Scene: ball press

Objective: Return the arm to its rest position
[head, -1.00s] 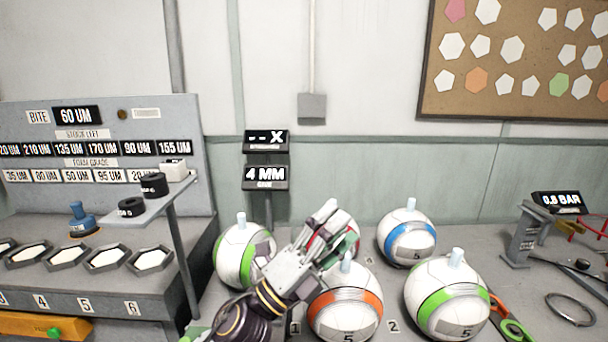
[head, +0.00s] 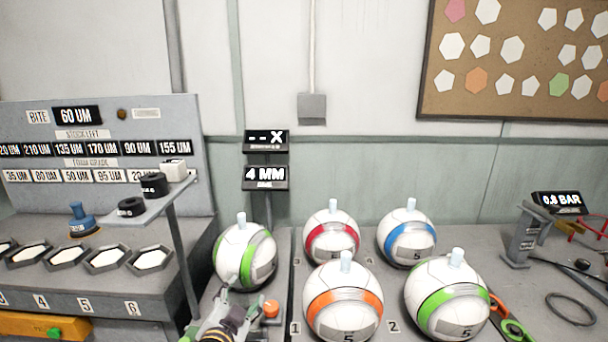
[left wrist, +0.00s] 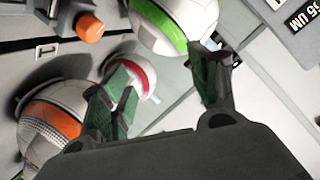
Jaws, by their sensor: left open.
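My left gripper (head: 230,290) is at the bottom edge of the head view, just in front of the left green-banded ball (head: 245,256). In the left wrist view my left gripper (left wrist: 158,85) has its fingers spread with nothing between them. The green-banded ball (left wrist: 175,22) lies beyond the fingertips there; whether a finger touches it I cannot tell. Only the front of my left arm shows. My right gripper is not in view.
A red-banded ball (head: 331,236), a blue-banded ball (head: 406,238), an orange-banded ball (head: 343,300) and another green-banded ball (head: 447,298) stand on the bench. An orange knob (head: 271,308) is right of my gripper. A shelf post (head: 183,265) stands left.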

